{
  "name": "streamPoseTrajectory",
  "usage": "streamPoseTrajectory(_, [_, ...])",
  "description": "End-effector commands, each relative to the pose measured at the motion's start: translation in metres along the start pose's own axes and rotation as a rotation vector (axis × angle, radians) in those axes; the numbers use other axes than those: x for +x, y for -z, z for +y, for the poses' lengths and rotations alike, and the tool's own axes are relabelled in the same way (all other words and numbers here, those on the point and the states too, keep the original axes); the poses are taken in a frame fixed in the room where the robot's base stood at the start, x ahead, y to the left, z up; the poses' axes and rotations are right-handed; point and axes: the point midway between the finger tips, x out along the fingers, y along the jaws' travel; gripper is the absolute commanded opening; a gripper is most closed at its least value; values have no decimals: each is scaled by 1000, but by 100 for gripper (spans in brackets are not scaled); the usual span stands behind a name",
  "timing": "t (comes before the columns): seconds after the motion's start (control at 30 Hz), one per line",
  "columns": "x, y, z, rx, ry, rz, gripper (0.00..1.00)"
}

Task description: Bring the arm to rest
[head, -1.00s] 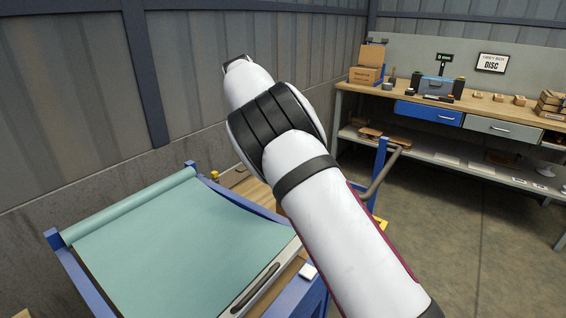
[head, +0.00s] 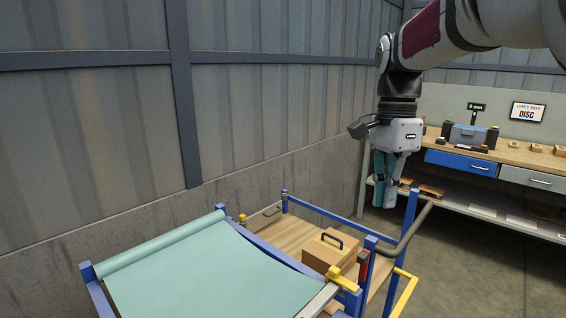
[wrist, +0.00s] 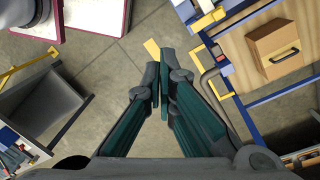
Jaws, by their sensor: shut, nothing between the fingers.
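My gripper (head: 383,195) hangs from my arm at the upper right of the head view, fingers pointing down. It is above and to the right of the blue-framed cart, clear of it. In the wrist view my gripper (wrist: 160,85) shows its two dark green fingers brought together at the tips, with nothing between them.
A blue cart (head: 330,217) holds a cardboard box (head: 325,252) with a black handle. A green sheet (head: 200,275) covers the near frame. A workbench (head: 510,157) with drawers stands at the back right. A dark open bin (wrist: 45,105) shows at left in the wrist view.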

Motion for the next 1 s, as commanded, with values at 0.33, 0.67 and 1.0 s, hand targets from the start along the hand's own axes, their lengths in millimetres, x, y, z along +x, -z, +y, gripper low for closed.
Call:
streamPoseTrajectory(0.33, [-3, -16, 117, -571, 208, 36, 0])
streamPoseTrajectory(0.67, [37, -40, 209, -1093, 318, 260, 0])
streamPoseTrajectory(1.0, [69, -47, 243, -1333, 310, 409, 0])
